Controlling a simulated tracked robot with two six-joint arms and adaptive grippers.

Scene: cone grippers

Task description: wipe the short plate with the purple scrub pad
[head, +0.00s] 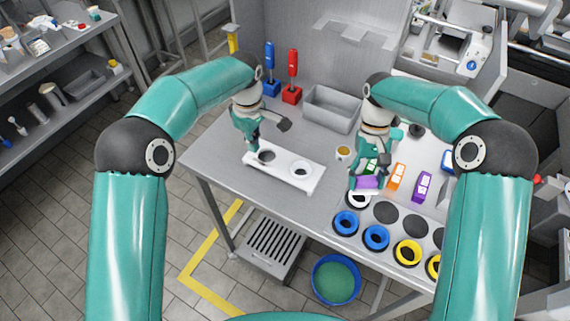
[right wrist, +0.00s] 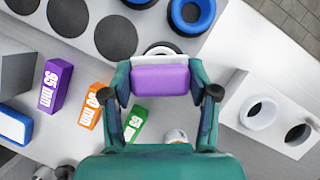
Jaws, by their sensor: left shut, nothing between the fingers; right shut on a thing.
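The purple scrub pad (head: 367,182) is held between the fingers of my right gripper (head: 369,175), over the near part of the table. It also fills the gap between the fingers in the right wrist view (right wrist: 160,80). The short plate (head: 310,182) is a white raised plate with one dark hole and one white-ringed hole, left of the pad; part of it shows in the right wrist view (right wrist: 281,112). The pad is apart from this plate. My left gripper (head: 254,146) is shut and empty at the plate's left end; I cannot tell whether it touches.
Blue rings (head: 346,231), yellow rings and dark discs (head: 385,212) lie right of the plate. Orange (head: 396,177) and purple (head: 422,187) marked blocks, a small cup (head: 343,152) and a grey bin (head: 318,112) stand nearby. Table left of the plate is clear.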

